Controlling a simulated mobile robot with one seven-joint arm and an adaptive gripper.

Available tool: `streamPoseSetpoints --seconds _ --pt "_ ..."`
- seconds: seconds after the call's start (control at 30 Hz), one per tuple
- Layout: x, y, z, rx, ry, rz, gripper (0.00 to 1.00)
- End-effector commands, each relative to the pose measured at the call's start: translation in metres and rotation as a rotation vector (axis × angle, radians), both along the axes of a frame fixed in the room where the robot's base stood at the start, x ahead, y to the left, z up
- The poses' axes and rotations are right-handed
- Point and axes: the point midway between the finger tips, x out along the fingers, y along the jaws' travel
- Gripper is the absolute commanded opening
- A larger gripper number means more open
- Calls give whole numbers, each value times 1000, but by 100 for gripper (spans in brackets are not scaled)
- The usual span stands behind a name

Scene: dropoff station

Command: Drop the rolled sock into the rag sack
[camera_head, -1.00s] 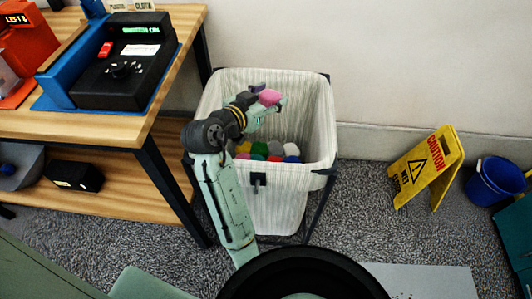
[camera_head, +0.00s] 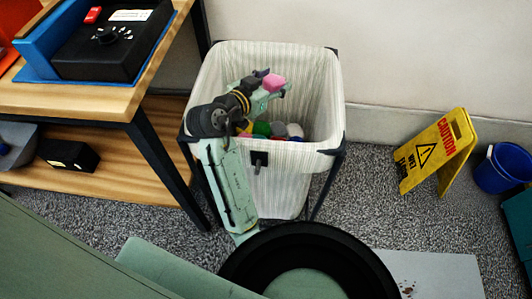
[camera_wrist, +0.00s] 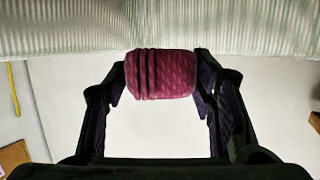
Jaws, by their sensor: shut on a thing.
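The rolled sock (camera_head: 274,83) is pink in the head view. In the wrist view the rolled sock (camera_wrist: 160,75) is dark pink with dark stripes and sits between both fingers. My gripper (camera_head: 268,86) is shut on it and holds it over the open mouth of the rag sack (camera_head: 323,100). The sack is a pale striped fabric hamper on a dark frame. Several coloured rolled items (camera_head: 278,129) lie inside it. My arm hides part of the sack's left front.
A wooden workbench (camera_head: 100,98) with a black device (camera_head: 110,45) stands left of the sack, close to it. A yellow caution sign (camera_head: 432,153) and a blue bucket (camera_head: 502,168) stand to the right. Grey carpet between sack and sign is clear.

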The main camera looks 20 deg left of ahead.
Motion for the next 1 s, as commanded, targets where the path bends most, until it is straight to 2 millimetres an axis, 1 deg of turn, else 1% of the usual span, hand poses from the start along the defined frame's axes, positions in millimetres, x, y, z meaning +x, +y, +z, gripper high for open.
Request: streamPoseSetpoints --seconds 0.17,0.2,0.5,0.53,0.83,0.93,1.0 --pt "0 0 1 0 -1 0 25" --pt "0 0 1 0 0 0 53" --pt "0 0 1 0 0 1 73" --pt "0 0 1 0 0 1 74" --pt "0 0 2 0 0 1 74" --pt "0 0 9 2 -2 0 74" --pt "1 0 19 4 -4 -1 74"
